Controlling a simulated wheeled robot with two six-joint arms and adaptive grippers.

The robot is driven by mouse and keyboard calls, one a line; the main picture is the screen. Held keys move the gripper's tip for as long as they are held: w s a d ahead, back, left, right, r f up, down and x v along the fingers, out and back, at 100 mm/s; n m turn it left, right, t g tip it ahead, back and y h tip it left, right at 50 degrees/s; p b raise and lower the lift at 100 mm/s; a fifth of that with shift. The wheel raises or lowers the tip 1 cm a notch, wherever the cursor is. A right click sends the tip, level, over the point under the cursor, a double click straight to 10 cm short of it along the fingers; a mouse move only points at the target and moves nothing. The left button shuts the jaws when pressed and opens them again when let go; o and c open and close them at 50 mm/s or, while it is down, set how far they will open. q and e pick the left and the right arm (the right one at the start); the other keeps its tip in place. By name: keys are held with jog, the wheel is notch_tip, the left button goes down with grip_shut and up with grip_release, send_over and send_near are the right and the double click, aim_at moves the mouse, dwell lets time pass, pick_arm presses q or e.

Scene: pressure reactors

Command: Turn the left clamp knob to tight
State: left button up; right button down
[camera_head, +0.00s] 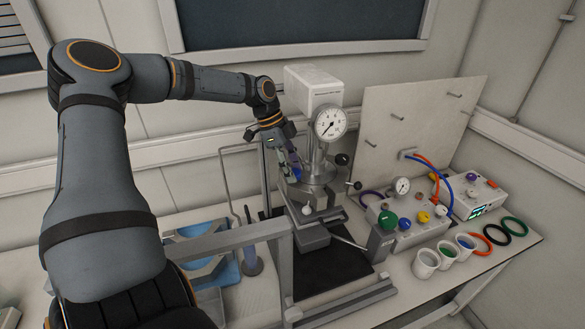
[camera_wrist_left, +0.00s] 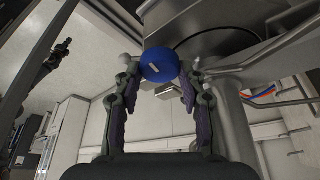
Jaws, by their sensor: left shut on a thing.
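The reactor (camera_head: 318,170) stands on a dark mat, with a round pressure gauge (camera_head: 330,123) on top. A blue clamp knob (camera_wrist_left: 160,65) with a short pale mark sits on its left side. The knob also shows as a small blue spot in the head view (camera_head: 297,173), partly hidden by the gripper. My left gripper (camera_head: 291,165) reaches down to it from the upper left. In the wrist view its two fingers (camera_wrist_left: 159,72) close on the knob from both sides. A black knob (camera_head: 342,159) is on the reactor's right side. My right gripper is out of view.
A control box (camera_head: 402,236) with coloured knobs and a gauge stands right of the reactor, before an upright pegged panel (camera_head: 415,120). Cups (camera_head: 426,262) and coloured rings (camera_head: 514,226) lie at the right. A blue tray (camera_head: 195,250) and a metal frame (camera_head: 235,238) are left.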

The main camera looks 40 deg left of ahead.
pick_arm(q)
jog(key=o, duration=1.2)
jog(key=shift+c, duration=0.2)
jog(key=v, duration=1.2)
